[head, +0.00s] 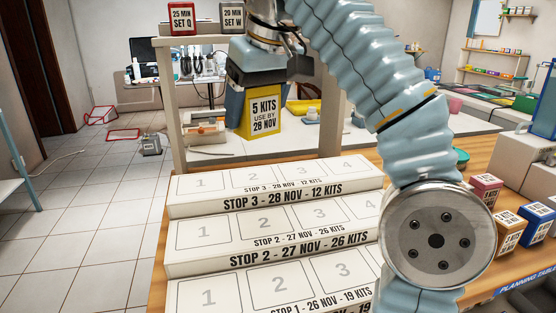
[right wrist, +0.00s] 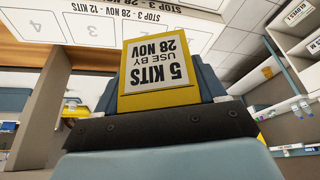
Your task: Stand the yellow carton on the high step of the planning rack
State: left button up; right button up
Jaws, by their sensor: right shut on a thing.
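The planning rack (head: 275,205) is white with three steps labelled STOP 1, STOP 2 and STOP 3, each with numbered squares. The high step, STOP 3 (head: 270,181), shows empty squares. My left gripper is not in view.
My right arm covers the rack's right end.

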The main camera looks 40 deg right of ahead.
jog(key=shift+w, duration=0.1)
jog(key=w+a+f, duration=0.1)
jog(key=w+f, duration=0.1)
jog(key=w, duration=0.1)
jog(key=w+a+f, duration=0.2)
jog(key=w+f, duration=0.1)
jog(key=w, duration=0.1)
jog(key=w+a+f, duration=0.1)
jog(key=w+f, duration=0.1)
jog(key=w, duration=0.1)
jog(key=shift+w+a+f, duration=0.2)
jog(key=shift+w+a, duration=0.15)
jog(key=shift+w+a+f, duration=0.1)
jog(key=shift+w+f, duration=0.1)
jog(key=shift+f, duration=0.05)
jog(key=shift+s+a+b+x, duration=0.15)
jog(key=shift+b+x, duration=0.1)
jog(key=shift+x, duration=0.6)
jog(key=shift+a+b+x, duration=0.1)
jog(key=shift+b+x, duration=0.15)
jog(key=shift+x, duration=0.65)
jog(key=shift+s+a+b+x, duration=0.15)
jog(key=shift+b+x, duration=0.1)
jog(key=shift+x, duration=0.6)
jog(key=shift+w+f, duration=0.1)
jog(key=shift+f, duration=0.15)
jog(key=o, duration=1.1)
jog(key=shift+c, duration=0.2)
